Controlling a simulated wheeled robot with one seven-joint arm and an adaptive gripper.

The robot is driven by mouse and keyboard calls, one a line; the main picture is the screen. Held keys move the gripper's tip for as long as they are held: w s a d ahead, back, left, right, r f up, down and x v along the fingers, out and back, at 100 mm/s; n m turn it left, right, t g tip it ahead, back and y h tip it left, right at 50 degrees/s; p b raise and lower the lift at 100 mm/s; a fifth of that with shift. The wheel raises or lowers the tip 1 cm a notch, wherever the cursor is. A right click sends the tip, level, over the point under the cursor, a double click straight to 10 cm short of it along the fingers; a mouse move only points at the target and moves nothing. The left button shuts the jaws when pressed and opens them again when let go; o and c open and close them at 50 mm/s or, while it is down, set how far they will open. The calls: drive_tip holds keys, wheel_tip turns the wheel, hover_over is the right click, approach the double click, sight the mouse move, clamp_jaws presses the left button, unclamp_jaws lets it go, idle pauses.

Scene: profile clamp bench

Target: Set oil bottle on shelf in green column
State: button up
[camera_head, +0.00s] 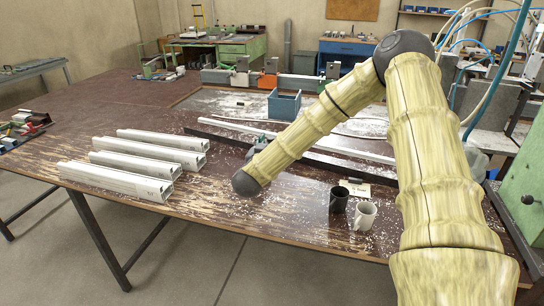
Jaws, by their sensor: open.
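I cannot make out an oil bottle in the head view. A green upright machine body (526,185) with a dark round knob stands at the right edge, partly cut off. I see no shelf in it, and cannot tell if it is the green column. My arm rises from the lower right, bends, and comes down to a dark wrist joint over the front middle of the bench.
Several pale metal profiles (115,180) lie on the brown bench (90,110) at left. A black mug (338,199) and white mug (364,217) stand near the front edge. A blue-grey open box (284,106) sits farther back. The bench's back left is largely clear.

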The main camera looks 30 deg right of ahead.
drive_tip(key=w+d, duration=0.1)
drive_tip(key=w+d+f+p, duration=0.1)
drive_tip(key=w, duration=0.1)
drive_tip(key=w+d+f, duration=0.1)
drive_tip(key=w, duration=0.1)
drive_tip(key=shift+d, duration=0.1)
drive_tip(key=shift+w+d+f, duration=0.1)
drive_tip(key=shift+w+d, duration=0.05)
drive_tip(key=shift+w, duration=0.05)
drive_tip(key=shift+s, duration=0.15)
drive_tip(key=shift+c, duration=0.2)
clamp_jaws()
